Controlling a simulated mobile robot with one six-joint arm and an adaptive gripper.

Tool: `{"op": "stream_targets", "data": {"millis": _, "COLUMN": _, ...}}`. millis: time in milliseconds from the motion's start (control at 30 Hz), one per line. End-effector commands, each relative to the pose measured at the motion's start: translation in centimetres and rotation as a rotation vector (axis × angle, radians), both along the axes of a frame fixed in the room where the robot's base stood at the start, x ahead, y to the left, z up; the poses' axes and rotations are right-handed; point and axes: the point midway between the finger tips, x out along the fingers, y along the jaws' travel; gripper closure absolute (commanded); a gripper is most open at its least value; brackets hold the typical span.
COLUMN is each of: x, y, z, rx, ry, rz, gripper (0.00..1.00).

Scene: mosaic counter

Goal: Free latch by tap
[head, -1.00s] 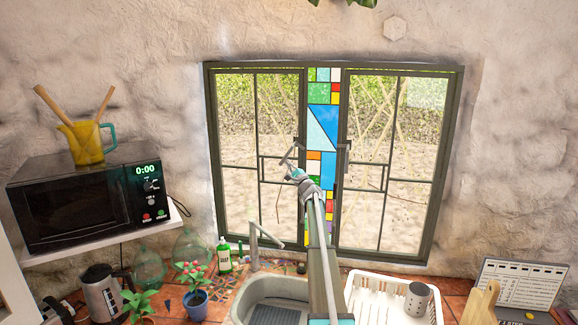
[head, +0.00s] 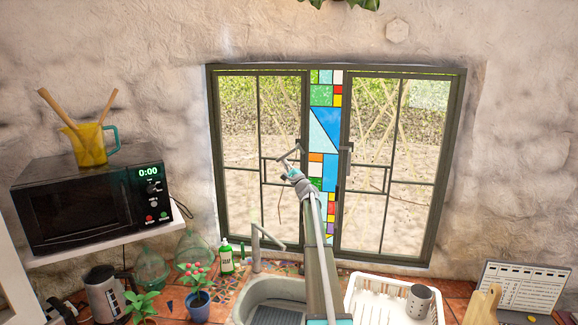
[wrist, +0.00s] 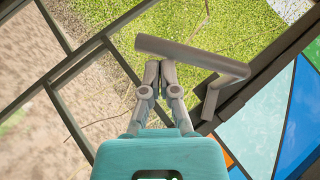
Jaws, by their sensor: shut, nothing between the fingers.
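The latch is a grey L-shaped handle (wrist: 190,54) on the left window's frame, beside the stained-glass strip. In the wrist view its long bar crosses just above my fingertips in the picture. The handle also shows small in the head view (head: 291,154), at the inner side of the left window (head: 258,160). My gripper (wrist: 160,65) is shut and empty, with its fingertips close to the bar. I cannot tell whether they touch it. In the head view my gripper (head: 287,168) reaches up in front of the left pane, next to the handle.
The right window (head: 398,165) has a similar handle (head: 345,163). Below are a sink (head: 275,303) with a tap (head: 256,245), a green soap bottle (head: 226,256), a potted plant (head: 197,305) and a white dish rack (head: 385,300). A microwave (head: 90,198) stands at left.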

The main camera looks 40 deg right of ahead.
Motion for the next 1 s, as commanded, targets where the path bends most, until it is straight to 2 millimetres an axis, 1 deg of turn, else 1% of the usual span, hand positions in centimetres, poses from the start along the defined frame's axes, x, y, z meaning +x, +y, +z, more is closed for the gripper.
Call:
{"op": "stream_targets", "data": {"millis": 33, "x": 0.3, "y": 0.2, "z": 0.4, "rx": 0.001, "ry": 0.000, "rz": 0.000, "gripper": 1.00}}
{"op": "stream_targets", "data": {"millis": 300, "x": 1.4, "y": 1.1, "z": 1.7, "rx": 0.000, "ry": 0.000, "rz": 0.000, "gripper": 1.00}}
{"op": "stream_targets", "data": {"millis": 600, "x": 2.2, "y": 1.8, "z": 2.9, "rx": -0.001, "ry": 0.000, "rz": 0.000, "gripper": 1.00}}
{"op": "stream_targets", "data": {"millis": 1000, "x": 2.4, "y": 2.1, "z": 3.4, "rx": 0.000, "ry": -0.001, "rz": 0.000, "gripper": 1.00}}
